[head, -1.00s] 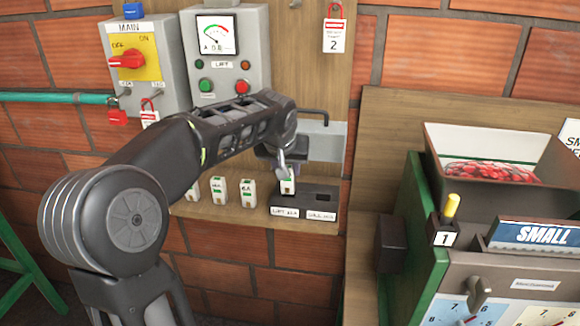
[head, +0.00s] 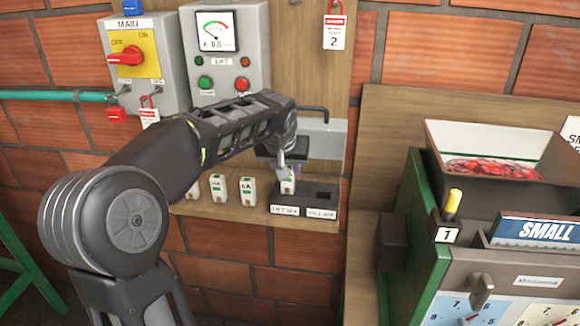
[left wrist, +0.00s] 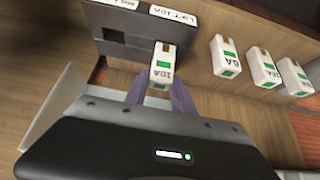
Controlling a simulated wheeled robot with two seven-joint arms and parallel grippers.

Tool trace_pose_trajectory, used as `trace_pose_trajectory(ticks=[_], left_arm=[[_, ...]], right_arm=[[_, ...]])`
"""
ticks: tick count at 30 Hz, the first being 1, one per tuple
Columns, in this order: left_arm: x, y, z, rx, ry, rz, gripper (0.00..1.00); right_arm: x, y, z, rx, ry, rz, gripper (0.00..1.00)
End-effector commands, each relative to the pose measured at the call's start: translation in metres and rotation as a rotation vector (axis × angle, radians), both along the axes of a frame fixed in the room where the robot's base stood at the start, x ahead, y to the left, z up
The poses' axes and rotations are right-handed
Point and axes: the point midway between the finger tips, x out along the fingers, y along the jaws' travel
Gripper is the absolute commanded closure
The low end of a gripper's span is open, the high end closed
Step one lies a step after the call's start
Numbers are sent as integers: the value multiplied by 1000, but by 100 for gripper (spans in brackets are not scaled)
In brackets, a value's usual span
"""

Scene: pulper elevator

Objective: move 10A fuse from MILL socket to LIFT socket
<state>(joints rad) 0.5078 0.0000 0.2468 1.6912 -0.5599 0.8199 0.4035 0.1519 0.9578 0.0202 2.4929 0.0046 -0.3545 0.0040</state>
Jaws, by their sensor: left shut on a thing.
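The white and green 10A fuse (head: 287,183) is at the left, LIFT-labelled side of the dark socket block (head: 319,192). My left gripper (head: 289,171) is shut on it from above. In the left wrist view the fuse (left wrist: 163,65) is between the fingers (left wrist: 158,88), in front of the LIFT 10A label. The MILL socket (left wrist: 114,36) beside it shows as an empty dark hole. The LIFT opening is hidden by the fuse, so I cannot tell how deep the fuse sits. My right gripper is not in view.
Spare fuses (head: 218,187) (head: 248,190) stand on the wooden shelf (head: 225,212) left of the block. A grey box with a handle (head: 325,140) is just behind my gripper. The lift control box (head: 228,60) is above. A machine with a red-filled hopper (head: 490,165) stands right.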

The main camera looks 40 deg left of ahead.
Motion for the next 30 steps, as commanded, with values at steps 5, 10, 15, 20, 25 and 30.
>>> trace_pose_trajectory(ticks=[5, 10, 15, 20, 25, 30], left_arm=[[0, 0, 0, 0, -1, 0, 100], [0, 0, -2, 0, -1, 0, 100], [0, 0, -6, 0, -1, 0, 100], [0, 0, -8, 0, -1, 0, 100], [0, 0, -8, 0, -1, 0, 100], [0, 0, -8, 0, -1, 0, 100]], right_arm=[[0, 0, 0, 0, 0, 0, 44], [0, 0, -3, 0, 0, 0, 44], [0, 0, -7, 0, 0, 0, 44], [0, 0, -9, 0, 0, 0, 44], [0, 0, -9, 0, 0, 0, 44], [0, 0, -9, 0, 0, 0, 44]])
